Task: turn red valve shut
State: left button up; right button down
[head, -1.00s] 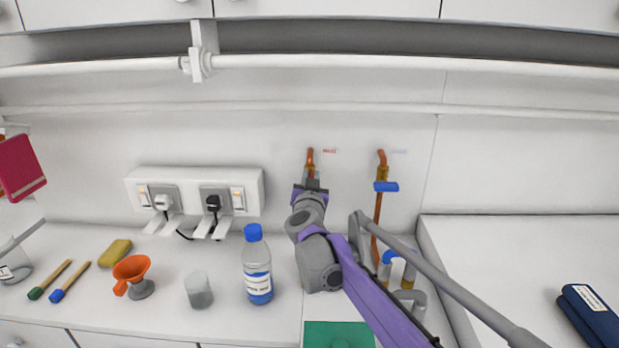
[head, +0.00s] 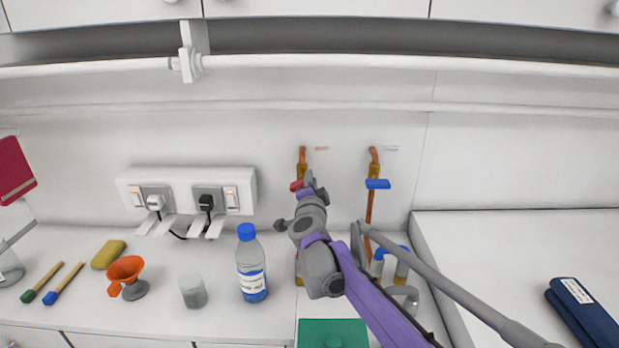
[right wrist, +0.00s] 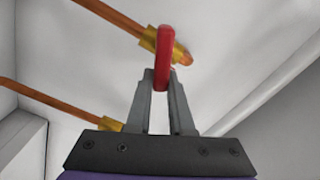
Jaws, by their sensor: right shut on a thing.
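The red valve handle (head: 297,186) sits on the left copper pipe (head: 302,158) on the back wall. Only its left end shows in the head view. My right gripper (head: 309,181) reaches up to it and covers the rest. In the right wrist view, the red handle (right wrist: 163,50) stands between the fingertips of my right gripper (right wrist: 161,84), which are shut on it. Beside it is the brass fitting (right wrist: 149,40) of the pipe. I cannot tell the exact angle of the handle. My left gripper is not in view.
A blue valve handle (head: 377,184) is on the copper pipe to the right. A blue-capped bottle (head: 251,268), a glass beaker (head: 193,291) and an orange funnel (head: 126,270) stand on the counter at left. A socket strip (head: 185,180) is on the wall.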

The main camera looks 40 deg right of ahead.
jog(key=m, duration=0.2)
jog(key=f+m+p, duration=0.1)
jog(key=m, duration=0.2)
jog(key=shift+s+d, duration=0.1)
jog(key=shift+f, duration=0.15)
dwell(0.3)
jog(key=c, duration=0.8)
grip_release()
jog(key=b+v, duration=0.1)
jog(key=v, duration=1)
jog(key=shift+f, duration=0.1)
